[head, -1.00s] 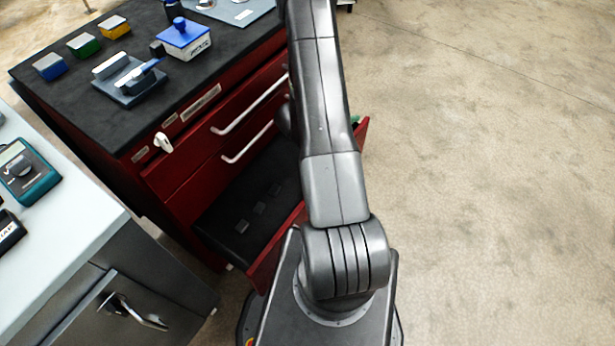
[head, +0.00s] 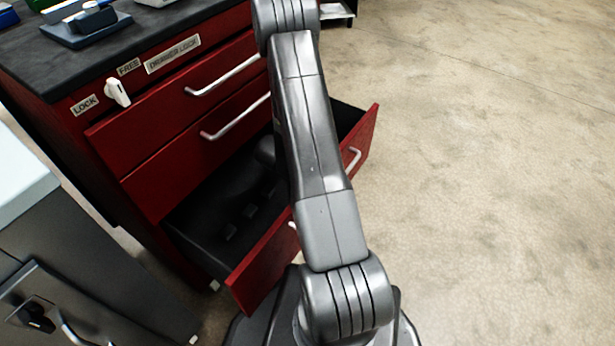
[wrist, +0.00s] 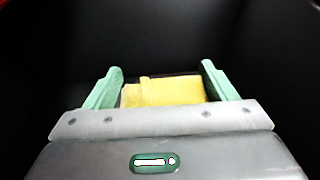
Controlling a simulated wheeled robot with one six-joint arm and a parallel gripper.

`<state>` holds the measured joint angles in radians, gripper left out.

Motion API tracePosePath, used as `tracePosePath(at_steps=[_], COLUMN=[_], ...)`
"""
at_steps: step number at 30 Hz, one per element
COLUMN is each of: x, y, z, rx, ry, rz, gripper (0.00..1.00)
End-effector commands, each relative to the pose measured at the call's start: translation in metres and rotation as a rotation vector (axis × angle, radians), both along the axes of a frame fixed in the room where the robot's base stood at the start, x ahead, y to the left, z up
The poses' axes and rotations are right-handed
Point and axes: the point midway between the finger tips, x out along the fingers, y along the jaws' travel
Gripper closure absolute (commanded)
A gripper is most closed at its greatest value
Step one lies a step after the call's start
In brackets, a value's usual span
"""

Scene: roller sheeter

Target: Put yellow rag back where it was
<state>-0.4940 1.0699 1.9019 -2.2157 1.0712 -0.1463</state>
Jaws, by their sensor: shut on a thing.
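The yellow rag (wrist: 165,93) shows in the wrist view between the green fingers of my gripper (wrist: 161,72). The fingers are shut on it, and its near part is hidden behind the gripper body. The background around it is dark, like the inside of the drawer. In the head view the red cabinet's bottom drawer (head: 262,262) stands open, with a black interior. My arm crosses over this drawer and hides its middle. My gripper and the rag do not show in the head view.
The two drawers above are closed. A white lock lever (head: 117,92) sits on the cabinet front. A grey cabinet (head: 60,270) stands at the left. The floor (head: 480,180) at the right is clear.

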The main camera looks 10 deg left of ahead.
Motion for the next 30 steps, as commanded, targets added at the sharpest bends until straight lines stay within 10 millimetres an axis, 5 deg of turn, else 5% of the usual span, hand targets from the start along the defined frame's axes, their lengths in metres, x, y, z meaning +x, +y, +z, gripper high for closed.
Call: tracePosePath(at_steps=[8,25,30], x=[0.0,-0.001,-0.001], y=[0.007,0.006,0.006], z=[-0.023,-0.107,-0.112], rx=[-0.002,-0.003,0.0], ry=[0.0,0.001,-0.001], rz=[0.021,0.021,0.021], gripper=[0.44,0.44,0.44])
